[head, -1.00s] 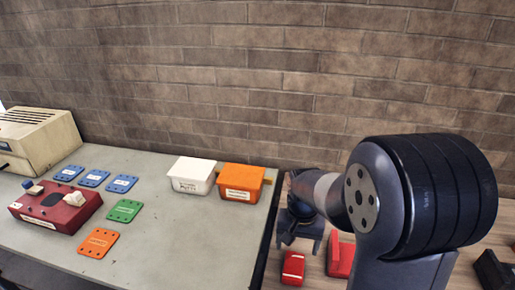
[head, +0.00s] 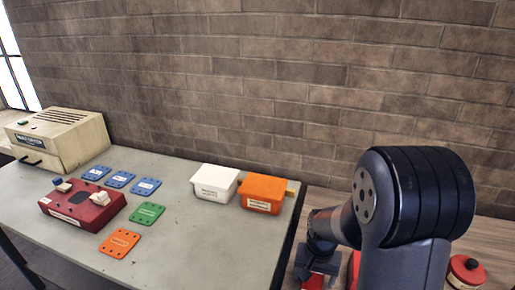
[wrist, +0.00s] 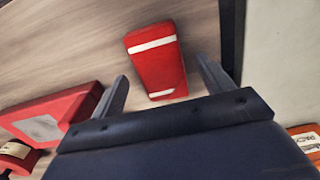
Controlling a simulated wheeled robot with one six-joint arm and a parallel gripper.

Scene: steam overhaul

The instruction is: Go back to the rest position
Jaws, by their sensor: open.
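My gripper (wrist: 161,68) is open, its two fingers apart with nothing held between them. In the wrist view a red block with white stripes (wrist: 158,42) lies on the wooden surface just beyond the fingertips. I cannot tell the gap between it and the fingers. In the head view my gripper (head: 318,262) hangs over the wooden surface to the right of the grey table, and my arm hides part of what is under it.
The grey table (head: 190,245) holds a white tub (head: 214,184), an orange tub (head: 262,194), a red box (head: 82,206), blue, green (head: 147,213) and orange plates (head: 119,243), and a beige machine (head: 62,139). A round red object (head: 467,270) stands at right. A brick wall runs behind.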

